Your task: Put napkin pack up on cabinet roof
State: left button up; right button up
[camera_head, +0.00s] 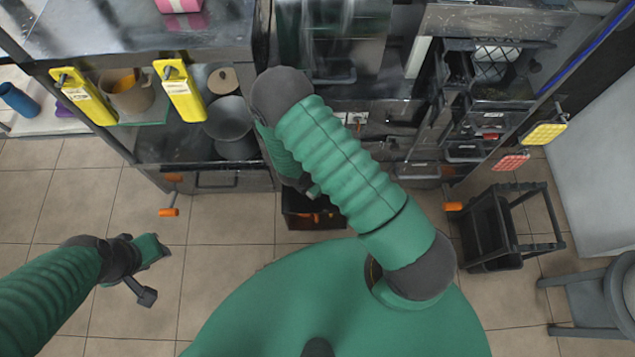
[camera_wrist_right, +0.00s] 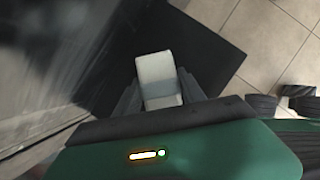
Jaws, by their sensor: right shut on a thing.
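In the right wrist view, a small white pack with a grey band, seemingly the napkin pack (camera_wrist_right: 155,70), sits between the fingers of my right gripper (camera_wrist_right: 160,97), which is shut on it. In the head view my right arm hides most of that gripper, and the pack cannot be seen there. My left gripper (camera_head: 158,273) is open and empty above the tiled floor at the left. A dark flat cabinet roof (camera_head: 120,32) is at the upper left, with a pink pack (camera_head: 181,5) lying at its far edge.
A black bin (camera_head: 310,214) stands on the floor by the cabinet front. Racks (camera_head: 490,95) and a black cart (camera_head: 490,230) are at the right.

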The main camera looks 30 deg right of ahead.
jog(key=o, duration=1.5)
jog(key=shift+c, duration=0.2)
